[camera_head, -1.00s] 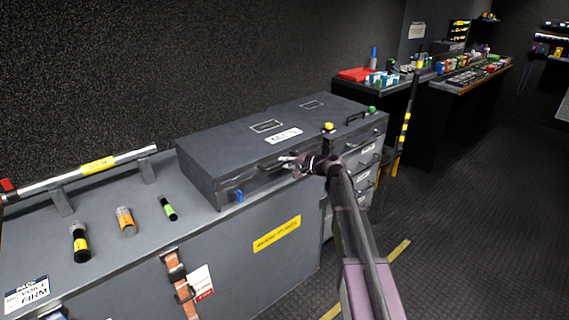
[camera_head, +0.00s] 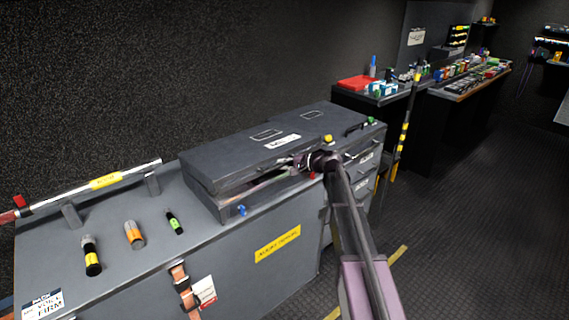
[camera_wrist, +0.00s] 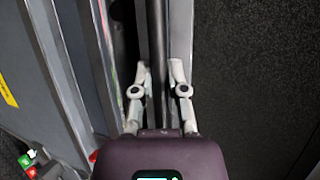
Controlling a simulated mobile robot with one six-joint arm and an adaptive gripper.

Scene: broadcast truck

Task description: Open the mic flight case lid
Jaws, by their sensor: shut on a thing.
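The mic flight case (camera_head: 258,196) is a dark grey box on the grey counter. Its lid (camera_head: 225,152), with a white label on top, is tilted up slightly, and a narrow gap shows along the front. My gripper (camera_head: 303,162) is at the lid's front edge, toward the right end. In the wrist view my gripper (camera_wrist: 156,76) has its two pale fingers closed on either side of a dark bar (camera_wrist: 157,35), which looks like the lid's handle. The inside of the case is mostly hidden.
Several microphones, one of them orange-banded (camera_head: 134,235), stand or lie on the counter (camera_head: 190,222) to the left, near a rail (camera_head: 85,187). A drawer unit (camera_head: 358,170) adjoins at the right. A striped pole (camera_head: 405,130) stands beyond it. The floor at right is clear.

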